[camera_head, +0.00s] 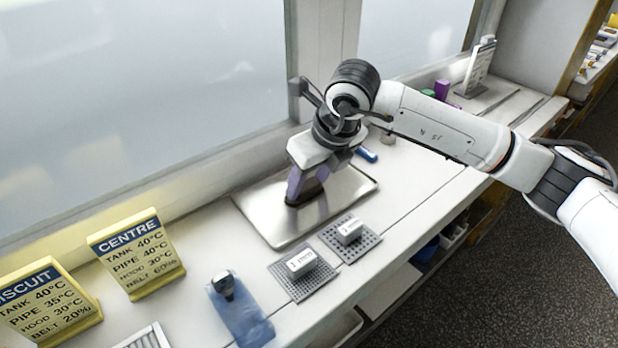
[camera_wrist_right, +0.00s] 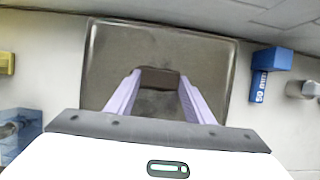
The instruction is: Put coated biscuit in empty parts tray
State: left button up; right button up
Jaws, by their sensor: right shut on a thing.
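My right gripper (camera_head: 303,199) is low over the metal tray (camera_head: 262,217), with its pale purple fingers pointing down. It is shut on a dark brown coated biscuit (camera_head: 310,188), which is partly hidden by the fingers in the head view. In the right wrist view the biscuit (camera_wrist_right: 160,77) sits between the fingertips of the gripper (camera_wrist_right: 160,84), over the middle of the tray (camera_wrist_right: 205,62). The rest of the visible tray is bare. I cannot tell whether the biscuit touches the tray floor. My left gripper is not in view.
Two perforated mesh plates with white labelled blocks, one nearer (camera_head: 290,289) and one farther (camera_head: 366,243), lie in front of the tray. A blue block (camera_head: 367,154) lies behind it.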

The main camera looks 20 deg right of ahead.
jog(key=o, duration=0.8)
jog(key=shift+f, duration=0.1)
jog(key=v, duration=1.2)
jog(key=shift+b, duration=0.35)
